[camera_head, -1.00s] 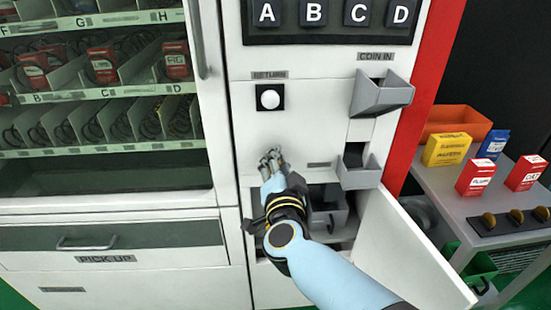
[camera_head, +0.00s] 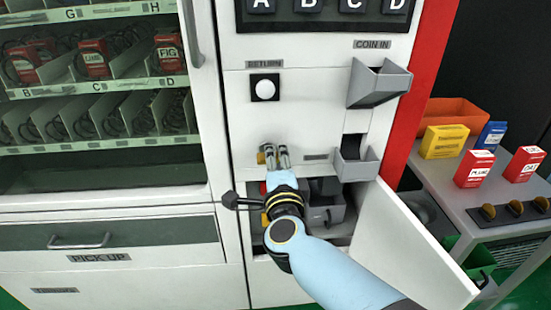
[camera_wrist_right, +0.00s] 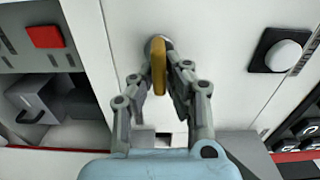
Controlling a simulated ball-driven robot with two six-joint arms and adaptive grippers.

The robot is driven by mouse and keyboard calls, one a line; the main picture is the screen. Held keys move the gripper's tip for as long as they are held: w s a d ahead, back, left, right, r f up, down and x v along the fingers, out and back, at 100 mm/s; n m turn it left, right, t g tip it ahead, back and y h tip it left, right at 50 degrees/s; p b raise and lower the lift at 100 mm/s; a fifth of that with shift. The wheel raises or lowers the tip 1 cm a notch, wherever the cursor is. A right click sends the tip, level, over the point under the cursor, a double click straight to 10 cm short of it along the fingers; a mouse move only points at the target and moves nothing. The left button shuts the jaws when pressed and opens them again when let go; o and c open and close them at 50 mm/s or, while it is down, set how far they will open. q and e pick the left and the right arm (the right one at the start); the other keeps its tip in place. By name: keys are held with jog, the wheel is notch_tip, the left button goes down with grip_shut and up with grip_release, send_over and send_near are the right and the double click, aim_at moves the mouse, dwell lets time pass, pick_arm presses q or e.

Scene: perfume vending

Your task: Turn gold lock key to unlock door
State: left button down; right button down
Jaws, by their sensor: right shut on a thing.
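The gold lock key (camera_head: 262,157) shows at the left of my right gripper (camera_head: 276,150) in the head view, on the white front of the machine. In the right wrist view the gold key (camera_wrist_right: 158,66) stands upright in its round lock. My right gripper (camera_wrist_right: 162,84) has its two fingers around the key and is shut on it. The fingers hide part of the key and lock. A white lower door (camera_head: 412,245) stands swung open to the right of my forearm. My left gripper is not in view.
A grey coin chute (camera_head: 378,85) and a smaller grey cup (camera_head: 356,166) stick out right of my gripper. A return button (camera_head: 265,88) is above it. The open lower compartment holds a grey box (camera_head: 322,212).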

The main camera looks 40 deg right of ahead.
jog(key=shift+s+f+m, duration=0.1)
jog(key=shift+f+m, duration=0.1)
jog(key=shift+m, duration=0.1)
dwell(0.4)
jog(key=c, duration=1.4)
grip_release()
jog(key=shift+r, duration=0.1)
jog(key=shift+o, duration=0.2)
